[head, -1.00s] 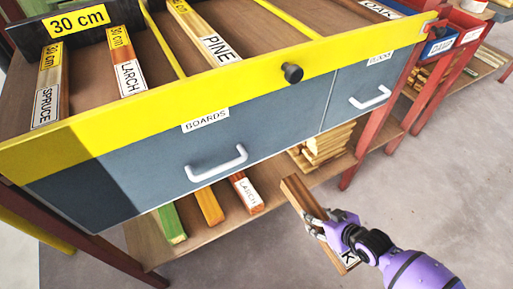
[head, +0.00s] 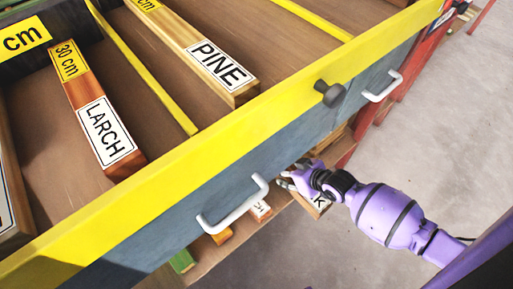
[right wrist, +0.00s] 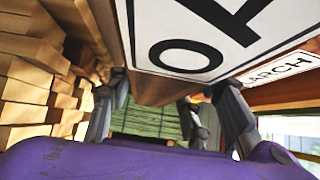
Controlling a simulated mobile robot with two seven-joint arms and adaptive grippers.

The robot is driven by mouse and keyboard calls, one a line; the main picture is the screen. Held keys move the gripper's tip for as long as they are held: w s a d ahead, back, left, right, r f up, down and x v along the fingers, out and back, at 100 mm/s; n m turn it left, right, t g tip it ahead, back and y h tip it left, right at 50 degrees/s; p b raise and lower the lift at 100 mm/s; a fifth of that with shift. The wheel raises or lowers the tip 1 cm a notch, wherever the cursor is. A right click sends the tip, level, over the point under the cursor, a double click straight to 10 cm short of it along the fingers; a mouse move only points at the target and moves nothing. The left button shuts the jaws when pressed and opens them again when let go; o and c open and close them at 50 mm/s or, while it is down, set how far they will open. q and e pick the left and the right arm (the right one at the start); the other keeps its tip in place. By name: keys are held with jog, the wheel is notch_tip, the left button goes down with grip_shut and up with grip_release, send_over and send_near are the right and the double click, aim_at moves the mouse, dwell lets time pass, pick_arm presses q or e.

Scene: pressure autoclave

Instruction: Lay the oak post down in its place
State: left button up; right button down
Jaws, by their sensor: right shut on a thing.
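My right gripper (head: 291,181) is shut on the oak post (head: 318,203), low beside the bench front, under the overhanging yellow edge. Part of its white label shows in the head view. In the right wrist view the post (right wrist: 210,38) fills the top, its label close to the camera, between the fingers (right wrist: 168,98). The larch post (head: 260,210) lies on the lower shelf (head: 230,250), just left of the oak post; its label also shows in the right wrist view (right wrist: 280,66). Whether the oak post touches the shelf is hidden. My left gripper is not in view.
An orange post (head: 222,236) and a green-ended post (head: 182,261) lie further left on the shelf. Stacked boards (right wrist: 35,85) stand close on the other side of the gripper. A drawer handle (head: 232,205) sticks out above.

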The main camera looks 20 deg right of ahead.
jog(key=w+a+b, duration=0.1)
jog(key=w, duration=0.3)
jog(key=w+a+b, duration=0.1)
jog(key=w+a, duration=0.1)
jog(key=w, duration=0.2)
jog(key=w+a+b, duration=0.1)
jog(key=w, duration=0.3)
jog(key=shift+w+a, duration=0.15)
jog(key=shift+a, duration=0.1)
jog(key=shift+w+a+r+b, duration=0.1)
jog(key=shift+w+a+b, duration=0.1)
jog(key=shift+w, duration=0.35)
jog(key=shift+w+a+r+b, duration=0.1)
jog(key=shift+w+a+b, duration=0.05)
jog(key=shift+w, duration=0.35)
notch_tip(320, 180, down, 4)
jog(key=shift+s+r+b, duration=0.1)
jog(key=shift+s+b, duration=0.05)
jog(key=shift+b, duration=0.8)
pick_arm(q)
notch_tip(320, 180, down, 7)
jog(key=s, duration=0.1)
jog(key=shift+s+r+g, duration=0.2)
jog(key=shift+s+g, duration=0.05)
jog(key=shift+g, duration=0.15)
pick_arm(e)
jog(key=shift+r, duration=0.1)
